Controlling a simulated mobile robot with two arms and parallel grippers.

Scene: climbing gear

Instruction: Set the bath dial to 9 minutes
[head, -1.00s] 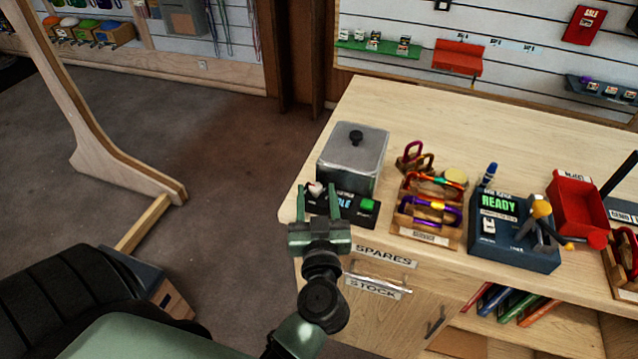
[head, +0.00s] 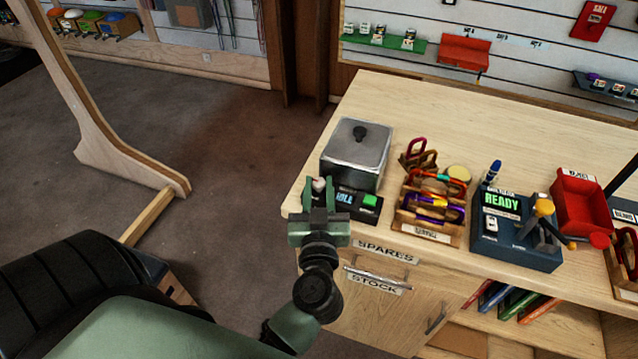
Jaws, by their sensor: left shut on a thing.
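The bath is a grey metal box with a lid and black knob (head: 357,155) at the left end of the counter. Its dark control panel (head: 368,216) is in front, with a green button (head: 370,200) and a small display reading "IDLE" (head: 345,198). A pale dial (head: 319,184) stands at the panel's left end. My left gripper (head: 319,194) is at the dial, its fingers closed around it. The fingers partly hide the dial, and its setting cannot be read. My right gripper is not in view.
Right of the bath are a wooden rack of carabiners (head: 430,212), a blue tester reading "READY" (head: 515,235) and a red tray (head: 580,205). Drawers labelled "SPARES" and "STOCK" are below the counter edge. The counter behind is clear (head: 450,110).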

